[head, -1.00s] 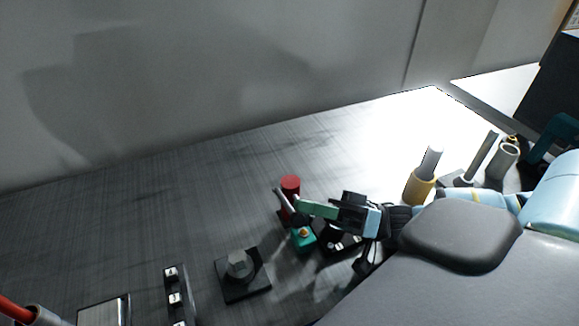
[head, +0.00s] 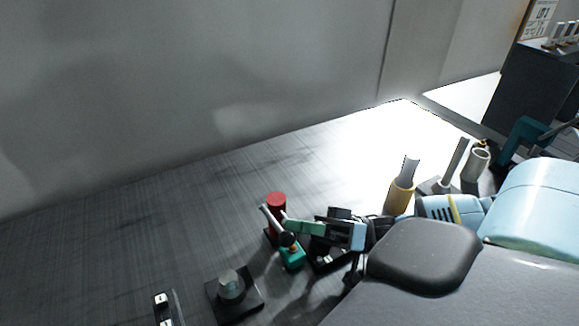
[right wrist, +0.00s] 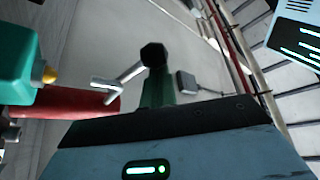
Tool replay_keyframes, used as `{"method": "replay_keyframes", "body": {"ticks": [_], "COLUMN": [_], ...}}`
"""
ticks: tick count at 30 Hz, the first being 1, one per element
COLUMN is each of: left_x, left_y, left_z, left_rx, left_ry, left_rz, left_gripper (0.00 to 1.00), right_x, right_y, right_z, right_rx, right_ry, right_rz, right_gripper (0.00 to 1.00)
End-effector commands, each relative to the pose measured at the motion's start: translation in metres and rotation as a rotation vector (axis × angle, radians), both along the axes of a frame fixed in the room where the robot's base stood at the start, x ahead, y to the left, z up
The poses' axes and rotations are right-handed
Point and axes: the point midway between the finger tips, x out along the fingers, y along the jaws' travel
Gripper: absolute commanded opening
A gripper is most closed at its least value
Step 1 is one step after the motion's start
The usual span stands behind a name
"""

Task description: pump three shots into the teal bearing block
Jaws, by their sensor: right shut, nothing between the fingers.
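The teal bearing block (head: 293,259) sits on the dark bench with a small orange fitting on top. It also shows at the left edge of the right wrist view (right wrist: 18,62), its fitting yellowish there. A red upright cylinder (head: 277,202) stands just behind it. In the right wrist view the lever (right wrist: 125,76) ends in this knob (right wrist: 153,53), close by the green fingers. My right gripper (head: 288,226) is shut and empty beside the lever; I cannot tell whether it touches. My left gripper is out of view.
A black plate with a grey round piece (head: 231,285) lies front left of the block. A dark rack (head: 165,307) stands further left. A yellow-based cylinder (head: 399,198) and a grey tube (head: 478,165) stand to the right. The bench behind the red cylinder is clear.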

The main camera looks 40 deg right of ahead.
Motion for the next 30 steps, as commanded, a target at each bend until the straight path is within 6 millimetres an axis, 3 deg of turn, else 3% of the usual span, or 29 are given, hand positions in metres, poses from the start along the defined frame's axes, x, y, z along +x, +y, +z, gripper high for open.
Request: {"method": "replay_keyframes", "body": {"ticks": [4, 8, 24, 30], "left_x": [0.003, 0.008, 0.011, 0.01], "left_y": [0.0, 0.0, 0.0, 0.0], "left_z": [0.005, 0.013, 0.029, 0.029], "left_rx": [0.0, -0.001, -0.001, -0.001], "left_ry": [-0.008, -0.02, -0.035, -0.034], "left_rz": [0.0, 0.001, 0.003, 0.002], "left_gripper": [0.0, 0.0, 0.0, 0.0], "right_x": [-0.001, -0.001, -0.092, -0.117], "right_y": [0.001, 0.001, 0.066, 0.085], "right_z": [0.012, 0.036, 0.046, 0.048], "right_rx": [-0.003, -0.003, 0.005, 0.005], "right_ry": [0.0, -0.002, 0.001, 0.002], "right_rz": [0.004, 0.005, 0.003, 0.002], "right_gripper": [0.0, 0.0, 0.0, 0.0]}}
